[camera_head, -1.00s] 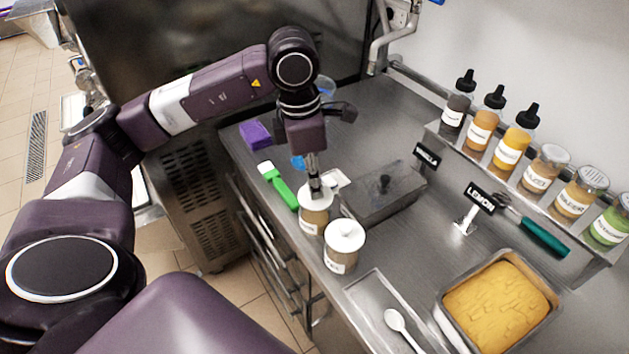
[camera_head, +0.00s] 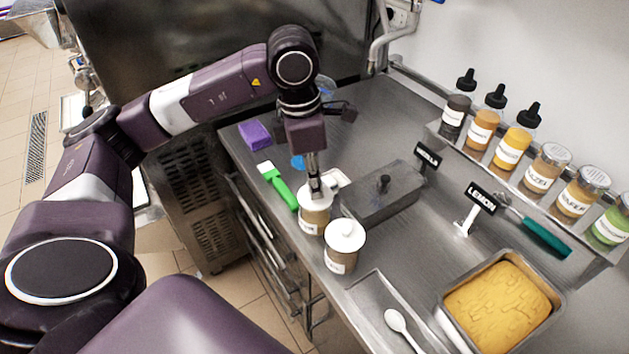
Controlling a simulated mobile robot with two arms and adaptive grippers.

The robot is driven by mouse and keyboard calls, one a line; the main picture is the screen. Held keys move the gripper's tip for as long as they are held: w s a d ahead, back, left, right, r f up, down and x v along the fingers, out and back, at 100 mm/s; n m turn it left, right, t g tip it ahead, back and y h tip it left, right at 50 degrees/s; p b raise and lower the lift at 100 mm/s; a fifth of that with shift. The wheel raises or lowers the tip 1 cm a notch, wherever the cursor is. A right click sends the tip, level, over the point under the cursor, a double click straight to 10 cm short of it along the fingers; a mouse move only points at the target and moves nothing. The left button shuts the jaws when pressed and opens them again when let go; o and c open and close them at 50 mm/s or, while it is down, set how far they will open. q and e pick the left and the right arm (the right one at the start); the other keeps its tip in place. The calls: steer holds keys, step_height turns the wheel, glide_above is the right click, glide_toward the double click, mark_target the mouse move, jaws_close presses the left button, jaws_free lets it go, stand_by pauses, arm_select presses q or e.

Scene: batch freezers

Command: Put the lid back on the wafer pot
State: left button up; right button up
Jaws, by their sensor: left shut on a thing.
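Two beige pots with white tops and labels stand near the front edge of the steel counter. The farther pot (camera_head: 313,221) has a white lid (camera_head: 304,201) at its mouth, and my left gripper (camera_head: 316,188) is shut on that lid from above. I cannot tell whether the lid is fully seated. The nearer pot (camera_head: 340,262) has its white lid (camera_head: 345,235) with a knob on top. The pot labels are too small to read surely, so I cannot tell which is the wafer pot. My right gripper is not in view.
A grey lidded container (camera_head: 376,197) stands right of the pots. A green-handled brush (camera_head: 280,187) and purple block (camera_head: 254,135) lie to the left. A spoon (camera_head: 397,322) on a tray and a yellow-filled pan (camera_head: 500,305) are nearer. Bottles and jars (camera_head: 542,170) line the right shelf.

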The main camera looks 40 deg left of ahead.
arm_select(q)
steer(key=o, duration=1.4)
steer(key=shift+r, duration=0.1)
steer(key=shift+r+p, duration=2.25)
steer(key=shift+r, duration=1.15)
steer(key=shift+c, duration=0.6)
jaws_close()
steer(key=shift+f, duration=0.15)
